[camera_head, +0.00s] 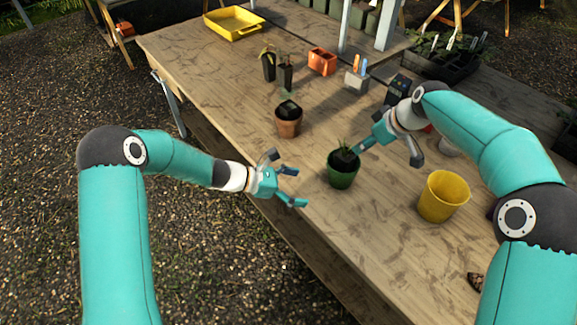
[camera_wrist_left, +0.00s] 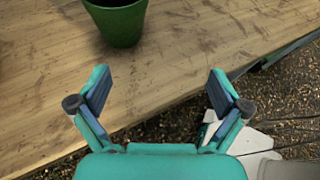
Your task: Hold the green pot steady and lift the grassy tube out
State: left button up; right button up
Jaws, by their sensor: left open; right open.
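The green pot (camera_head: 342,176) stands upright on the wooden table near its front edge. A dark tube with grassy leaves (camera_head: 343,157) sits in its top. My left gripper (camera_head: 287,181) is open and empty, left of the pot and apart from it, around the table's edge. In the left wrist view, the green pot (camera_wrist_left: 119,22) is beyond the open fingers (camera_wrist_left: 158,95), at the top left, its upper part cut off. My right gripper (camera_head: 388,147) is open just right of the pot, one finger close to the tube. Whether that finger touches it I cannot tell.
A yellow pot (camera_head: 443,197) stands to the right on the table (camera_head: 225,75). A terracotta pot (camera_head: 288,122) with a dark tube stands behind left. Dark tubes with plants (camera_head: 276,68), an orange holder (camera_head: 322,61) and a yellow tray (camera_head: 234,23) are further back.

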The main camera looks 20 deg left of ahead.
aim_at(339, 169)
pick_arm(q)
jog(key=w+a+r+t, duration=0.2)
jog(key=w+a+r, duration=0.1)
jog(key=w, duration=0.1)
jog(key=shift+n, duration=0.3)
jog(key=x, duration=1)
jog(key=f+x, duration=0.1)
jog(key=x, duration=0.5)
jog(key=shift+a, duration=0.1)
jog(key=shift+c, duration=0.3)
